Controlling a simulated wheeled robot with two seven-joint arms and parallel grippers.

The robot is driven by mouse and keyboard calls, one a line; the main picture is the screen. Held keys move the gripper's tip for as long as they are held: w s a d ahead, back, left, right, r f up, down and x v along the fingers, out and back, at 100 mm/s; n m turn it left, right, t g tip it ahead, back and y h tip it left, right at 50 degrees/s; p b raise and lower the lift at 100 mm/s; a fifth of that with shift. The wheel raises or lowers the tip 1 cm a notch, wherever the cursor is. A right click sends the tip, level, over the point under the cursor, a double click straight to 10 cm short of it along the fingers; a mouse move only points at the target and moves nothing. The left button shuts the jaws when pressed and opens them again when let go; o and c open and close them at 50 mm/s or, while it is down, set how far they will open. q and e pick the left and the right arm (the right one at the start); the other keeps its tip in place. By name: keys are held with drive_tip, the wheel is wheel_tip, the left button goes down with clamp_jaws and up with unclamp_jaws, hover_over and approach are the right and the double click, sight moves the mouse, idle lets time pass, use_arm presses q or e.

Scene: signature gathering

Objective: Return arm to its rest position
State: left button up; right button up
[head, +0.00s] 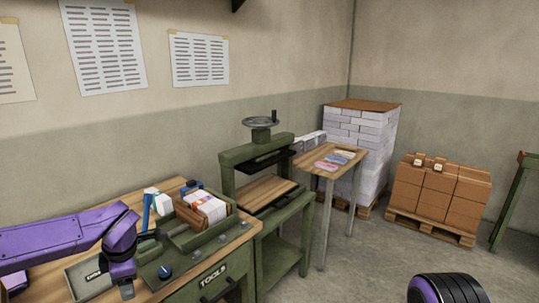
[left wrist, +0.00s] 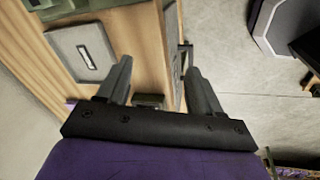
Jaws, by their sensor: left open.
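My left arm (head: 60,238) is purple and comes in from the left over the wooden workbench (head: 240,232). Its wrist bends down at the near side of the bench. My left gripper (head: 127,290) points downward there, its tips at the lower edge of the picture. In the left wrist view my left gripper (left wrist: 158,72) has two grey fingers spread apart with nothing between them. A purple and black part of my own body shows at the bottom right of the head view. My right gripper is not in view.
A green press (head: 262,155) with a handwheel stands behind. A small table (head: 352,160) holds coloured stacks. Pallets with white bundles (head: 362,140) and brown boxes (head: 440,195) stand farther back.

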use_arm(q)
drive_tip(key=s+d+f+m+t+y+b, duration=0.1)
drive_tip(key=s+d+f+m+t+b, duration=0.15)
drive_tip(key=s+f+m, duration=0.65)
drive_tip(key=s+d+f+t+y+b, duration=0.1)
drive_tip(key=s+d+f+t+y, duration=0.15)
drive_tip(key=f, duration=1.25)
drive_tip(key=s+f+m+g+h+b, duration=0.1)
drive_tip(key=s+f+m, duration=0.3)
drive_tip(key=s, duration=0.6)
drive_tip(key=s+f+m+g+h+b, duration=0.1)
drive_tip(key=s+f+m+g, duration=0.1)
drive_tip(key=s+f+m, duration=0.2)
drive_tip(key=s+f, duration=0.3)
drive_tip(key=s, duration=0.4)
drive_tip(key=shift+s+a+f+g, duration=0.2)
drive_tip(key=shift+f+g, duration=0.05)
drive_tip(key=shift+g, duration=0.05)
drive_tip(key=shift+h, duration=0.25)
